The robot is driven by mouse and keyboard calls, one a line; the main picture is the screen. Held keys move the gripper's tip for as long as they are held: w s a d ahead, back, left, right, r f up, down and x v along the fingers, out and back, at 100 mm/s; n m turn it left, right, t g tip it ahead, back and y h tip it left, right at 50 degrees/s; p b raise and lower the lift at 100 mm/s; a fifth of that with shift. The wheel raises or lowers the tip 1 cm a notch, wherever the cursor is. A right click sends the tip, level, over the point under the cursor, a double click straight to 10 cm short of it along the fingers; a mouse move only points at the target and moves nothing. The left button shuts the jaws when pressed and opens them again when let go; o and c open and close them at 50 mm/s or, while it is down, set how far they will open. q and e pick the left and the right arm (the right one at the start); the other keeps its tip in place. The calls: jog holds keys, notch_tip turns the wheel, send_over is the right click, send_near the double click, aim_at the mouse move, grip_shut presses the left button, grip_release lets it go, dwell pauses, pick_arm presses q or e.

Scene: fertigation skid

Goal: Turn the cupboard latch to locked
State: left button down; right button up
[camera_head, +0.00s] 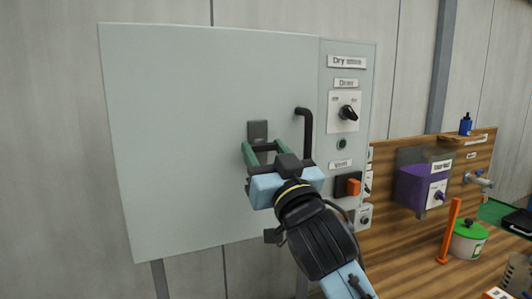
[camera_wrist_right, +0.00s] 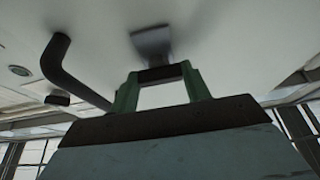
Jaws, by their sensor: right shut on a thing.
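The grey cupboard (camera_head: 190,130) hangs on the wall in the head view. The latch shows as a grey plate (camera_head: 258,130) on its door, and also in the wrist view (camera_wrist_right: 152,40). My right gripper (camera_head: 265,148) is at the latch, its green fingers pointing at the door. In the wrist view its fingertips (camera_wrist_right: 160,74) are at the two ends of a dark bar, which appears to be the latch's turning piece. The bar lies roughly level across the picture. Part of the latch is hidden by the fingers. My left gripper is not in view.
A black door handle (camera_head: 306,132) stands out close to the right of my gripper. A panel beyond it carries a rotary switch (camera_head: 348,112) and an orange switch (camera_head: 354,187). A purple tank (camera_head: 413,186) and a green-lidded pot (camera_head: 467,243) are farther right. The door's left part is clear.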

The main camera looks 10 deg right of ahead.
jog(key=shift+d+r+n+y+p, duration=0.15)
jog(key=shift+n+y+p, duration=0.85)
jog(key=shift+n+p, duration=0.6)
jog(key=n+g+y+p, duration=0.1)
jog(key=n+p, duration=0.1)
jog(key=n+g+y+p, duration=0.1)
jog(key=n, duration=0.2)
jog(key=n+y+p, duration=0.1)
jog(key=n+p, duration=0.1)
jog(key=n, duration=0.1)
jog(key=shift+d+r+g+p, duration=0.1)
jog(key=shift+r+g+p, duration=0.05)
jog(key=shift+g+p, duration=0.2)
jog(key=shift+n+g+y+p, duration=0.35)
jog(key=shift+n+p, duration=0.35)
jog(key=shift+n, duration=0.5)
jog(key=n+g, duration=0.1)
jog(key=n, duration=0.2)
jog(key=shift+d+y+p, duration=0.1)
jog(key=shift+y+p, duration=0.15)
jog(key=shift+p, duration=0.15)
jog(key=n+g, duration=0.1)
jog(key=n, duration=0.2)
jog(key=n+g, duration=0.1)
jog(key=n, duration=0.1)
jog(key=shift+n+g, duration=0.3)
jog(key=shift+n, duration=0.1)
jog(key=o, duration=1)
